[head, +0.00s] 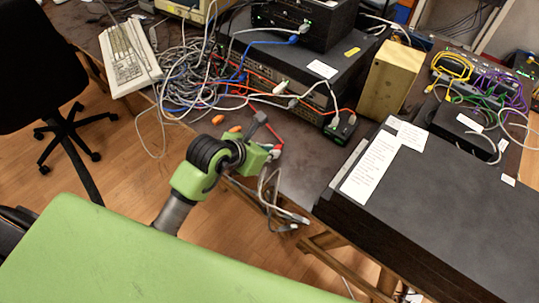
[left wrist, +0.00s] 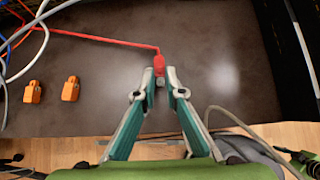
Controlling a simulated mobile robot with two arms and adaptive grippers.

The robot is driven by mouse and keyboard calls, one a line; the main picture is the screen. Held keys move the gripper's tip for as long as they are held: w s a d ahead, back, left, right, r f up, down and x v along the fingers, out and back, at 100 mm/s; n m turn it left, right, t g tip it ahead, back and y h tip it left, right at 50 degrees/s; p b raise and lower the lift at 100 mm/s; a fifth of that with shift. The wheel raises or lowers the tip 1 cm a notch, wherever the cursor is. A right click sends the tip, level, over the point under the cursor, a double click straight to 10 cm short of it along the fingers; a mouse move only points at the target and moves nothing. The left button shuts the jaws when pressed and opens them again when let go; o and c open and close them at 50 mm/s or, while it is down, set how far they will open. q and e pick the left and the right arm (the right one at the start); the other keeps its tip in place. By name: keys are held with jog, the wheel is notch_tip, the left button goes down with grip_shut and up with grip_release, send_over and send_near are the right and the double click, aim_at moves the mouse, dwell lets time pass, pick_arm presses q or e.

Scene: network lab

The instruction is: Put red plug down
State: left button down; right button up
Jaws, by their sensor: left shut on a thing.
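The red plug (left wrist: 159,66) on a red cable is between the fingertips of my left gripper (left wrist: 160,84) in the left wrist view. My left gripper is shut on it, over the dark table top (left wrist: 215,50) near its front edge. I cannot tell whether the plug touches the table. In the head view my left gripper (head: 268,150) is at the table's front edge, and the red cable (head: 274,134) runs back from it; the plug itself is mostly hidden there. My right gripper is in neither view.
Two orange connectors (left wrist: 70,89) (left wrist: 33,92) lie left of my left gripper. A tangle of cables (head: 190,80) and stacked black devices (head: 310,75) stand behind. A large dark case (head: 440,200) is at the right. Bare table lies around the plug.

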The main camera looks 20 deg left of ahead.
pick_arm(q)
jog(key=shift+r, duration=0.1)
jog(key=shift+f, duration=0.5)
jog(key=c, duration=2.1)
grip_release()
jog(key=shift+r, duration=0.1)
jog(key=shift+r, duration=0.4)
jog(key=shift+s+a+r, duration=0.1)
jog(key=shift+s+r, duration=0.15)
jog(key=shift+r, duration=0.05)
jog(key=v, duration=1.1)
